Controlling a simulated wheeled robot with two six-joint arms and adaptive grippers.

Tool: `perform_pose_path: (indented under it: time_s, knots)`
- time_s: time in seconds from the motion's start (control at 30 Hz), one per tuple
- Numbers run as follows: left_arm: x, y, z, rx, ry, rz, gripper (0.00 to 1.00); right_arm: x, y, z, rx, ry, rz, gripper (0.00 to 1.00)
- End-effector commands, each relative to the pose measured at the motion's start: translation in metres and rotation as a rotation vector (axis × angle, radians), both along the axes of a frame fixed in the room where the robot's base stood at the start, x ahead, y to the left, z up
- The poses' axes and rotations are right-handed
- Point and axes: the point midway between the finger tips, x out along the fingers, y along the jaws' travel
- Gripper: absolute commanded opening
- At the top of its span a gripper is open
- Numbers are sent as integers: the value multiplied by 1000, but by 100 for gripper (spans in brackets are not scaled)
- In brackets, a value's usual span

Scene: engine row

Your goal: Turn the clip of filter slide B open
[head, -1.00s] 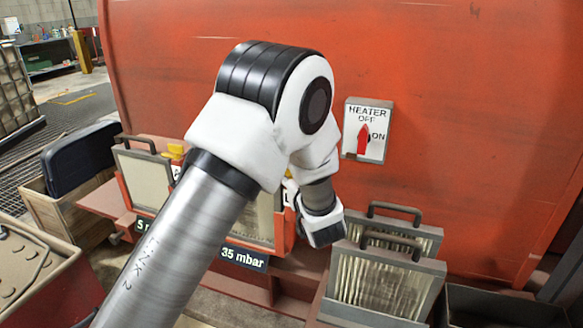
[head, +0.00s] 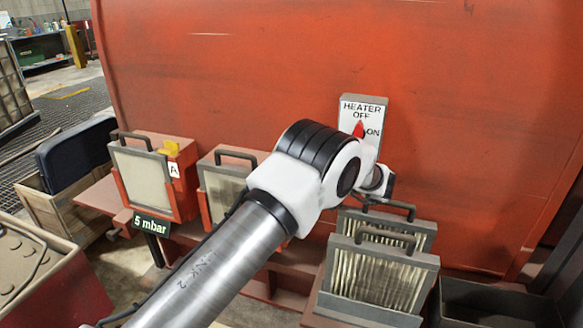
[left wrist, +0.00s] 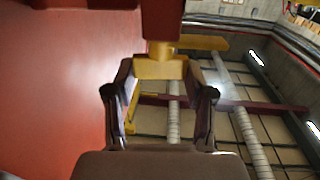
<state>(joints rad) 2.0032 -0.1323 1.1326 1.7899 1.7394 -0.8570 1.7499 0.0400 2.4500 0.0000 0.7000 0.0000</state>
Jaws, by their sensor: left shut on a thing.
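Filter slide B (head: 222,182) stands to the right of filter slide A (head: 150,180), its right part hidden behind my left arm. Slide A carries a label "A" and a yellow clip at its top right corner. The clip of slide B and my left gripper are hidden by the arm in the head view. In the left wrist view, my left gripper (left wrist: 162,92) is shut on a yellow clip (left wrist: 160,67), which sits between the fingertips below a dark red part. That clip's turn position is hard to tell. My right gripper is not in view.
A heater switch (head: 350,110) with a red pointer is on the red wall, partly covered by my arm. Framed pleated filters (head: 375,278) stand at the right, beside a dark bin (head: 490,310). A wooden crate (head: 60,205) holding a dark blue item is at the left.

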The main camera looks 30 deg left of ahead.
Motion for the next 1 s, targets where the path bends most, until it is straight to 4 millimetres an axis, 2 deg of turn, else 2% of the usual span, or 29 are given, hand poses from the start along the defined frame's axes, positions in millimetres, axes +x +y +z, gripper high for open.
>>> perform_pose_path:
  time_s: [0.3, 0.73, 0.77, 0.8, 0.83, 1.0]
  knots:
    - [2, 1, 0, 1, -2, 93, 19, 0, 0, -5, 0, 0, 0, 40]
    - [2, 1, 2, 4, -2, 102, 19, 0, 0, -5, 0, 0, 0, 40]
    - [2, 1, 2, 4, -2, 102, 61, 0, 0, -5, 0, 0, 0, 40]
    - [2, 1, 2, 3, -2, 102, 75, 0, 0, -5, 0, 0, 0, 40]
    - [2, 1, 2, 3, -2, 102, 79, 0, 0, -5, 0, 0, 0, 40]
    - [2, 1, 1, 2, -1, 101, 79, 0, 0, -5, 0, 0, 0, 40]
